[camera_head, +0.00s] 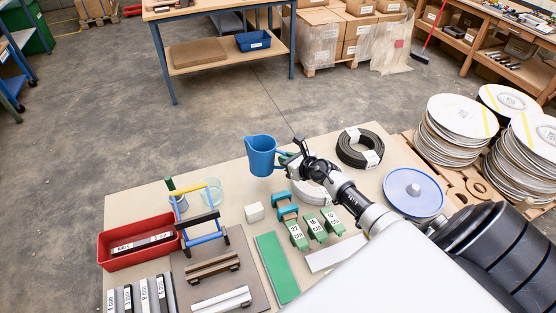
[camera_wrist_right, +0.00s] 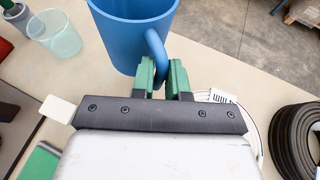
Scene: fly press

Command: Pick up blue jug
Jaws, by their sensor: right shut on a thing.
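The blue jug (camera_head: 260,155) is upright at the far edge of the table in the head view, its handle toward the right. In the right wrist view the jug (camera_wrist_right: 125,38) fills the upper middle. My right gripper (camera_head: 285,158) reaches it from the right. The green fingers of my right gripper (camera_wrist_right: 160,72) are shut on the jug's handle, one on each side. I cannot tell whether the jug's base touches the table or is slightly above it. My left gripper is not in view.
Open floor lies beyond the far edge.

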